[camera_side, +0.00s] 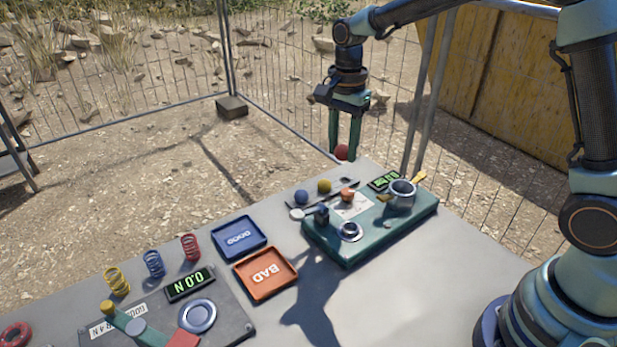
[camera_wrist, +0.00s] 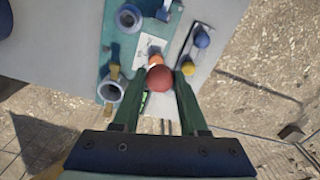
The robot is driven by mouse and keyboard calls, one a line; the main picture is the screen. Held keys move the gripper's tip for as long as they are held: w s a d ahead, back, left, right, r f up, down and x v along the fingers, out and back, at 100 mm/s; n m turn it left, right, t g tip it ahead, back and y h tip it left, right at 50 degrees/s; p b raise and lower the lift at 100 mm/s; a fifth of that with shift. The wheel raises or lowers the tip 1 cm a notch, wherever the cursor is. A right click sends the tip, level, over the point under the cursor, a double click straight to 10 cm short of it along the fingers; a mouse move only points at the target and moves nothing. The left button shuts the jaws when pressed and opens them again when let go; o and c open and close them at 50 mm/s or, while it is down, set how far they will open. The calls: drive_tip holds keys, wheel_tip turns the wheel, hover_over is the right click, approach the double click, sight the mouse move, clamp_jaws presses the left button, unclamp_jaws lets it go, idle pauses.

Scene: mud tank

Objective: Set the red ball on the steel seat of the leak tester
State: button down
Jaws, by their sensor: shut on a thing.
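My gripper (camera_side: 343,152) is shut on the red ball (camera_side: 341,153) and holds it in the air beyond the far edge of the table. In the wrist view the red ball (camera_wrist: 159,79) sits between the two green fingers. The leak tester (camera_side: 375,235) is a teal box on the table, below and nearer the side camera than the ball. A low steel ring, seemingly the seat (camera_side: 350,231), is on its near part and looks empty. The ring also shows in the wrist view (camera_wrist: 128,18).
A steel cup (camera_side: 402,195) stands on the tester's right part, near a small display (camera_side: 384,181). A blue ball (camera_side: 302,197) and a yellow ball (camera_side: 324,186) lie behind the tester, with an orange piece (camera_side: 347,195) nearby. Blue (camera_side: 238,239) and orange (camera_side: 265,273) trays lie left.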

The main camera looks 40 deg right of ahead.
drive_tip(key=n, duration=0.2)
approach(351, 217)
drive_tip(key=s+a+r, duration=0.3)
drive_tip(key=shift+s+a+f, duration=0.1)
drive_tip(key=shift+f, duration=1.35)
drive_tip(key=shift+s+a+f, duration=0.1)
drive_tip(key=shift+f, duration=1.3)
drive_tip(key=shift+f, duration=1.3)
unclamp_jaws()
drive_tip(key=shift+w+r, duration=0.2)
drive_tip(key=shift+r, duration=1)
drive_tip(key=shift+s+r, duration=0.15)
drive_tip(key=shift+r, duration=2.45)
